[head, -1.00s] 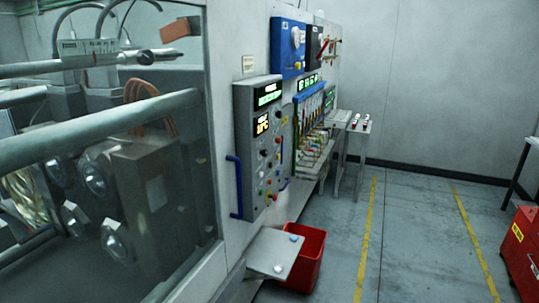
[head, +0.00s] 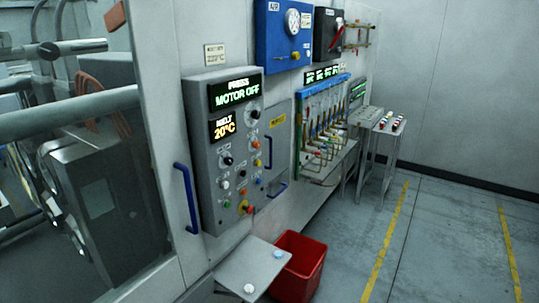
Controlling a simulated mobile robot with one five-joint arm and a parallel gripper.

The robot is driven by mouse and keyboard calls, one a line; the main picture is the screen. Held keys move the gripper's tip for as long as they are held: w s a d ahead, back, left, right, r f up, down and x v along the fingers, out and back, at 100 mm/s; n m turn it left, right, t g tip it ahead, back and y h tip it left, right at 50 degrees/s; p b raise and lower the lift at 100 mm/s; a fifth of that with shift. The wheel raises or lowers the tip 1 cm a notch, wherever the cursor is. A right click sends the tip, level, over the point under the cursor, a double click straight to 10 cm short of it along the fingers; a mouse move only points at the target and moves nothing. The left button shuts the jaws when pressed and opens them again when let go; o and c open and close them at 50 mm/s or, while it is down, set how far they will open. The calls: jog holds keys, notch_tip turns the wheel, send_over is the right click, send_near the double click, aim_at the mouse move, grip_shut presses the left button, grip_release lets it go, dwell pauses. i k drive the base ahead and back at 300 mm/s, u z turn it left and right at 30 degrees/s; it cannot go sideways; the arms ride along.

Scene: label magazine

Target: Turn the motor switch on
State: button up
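The press control panel (head: 222,150) is a grey box on the machine's front, left of centre in the head view. Its upper display (head: 236,92) reads "PRESS MOTOR OFF" in green. A second display (head: 223,128) reads "MELT 20°C" in orange. Below and beside them are several knobs and coloured buttons, including black rotary knobs (head: 227,161) and a red one on a yellow plate (head: 245,207). The labels beside them are too small to read, so I cannot tell which is the motor switch. My gripper is not in view.
A blue handle (head: 186,198) sticks out left of the panel. A small grey shelf (head: 238,272) juts out below it, beside a red bin (head: 298,262). A blue AIR gauge box (head: 285,40) hangs upper right. Floor with yellow lines (head: 385,245) is clear at right.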

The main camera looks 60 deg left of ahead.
aim_at(228, 161)
jog(key=u, duration=0.15)
jog(key=i, duration=0.35)
jog(key=u, duration=3.35)
jog(key=i, duration=0.95)
jog(key=z, duration=0.05)
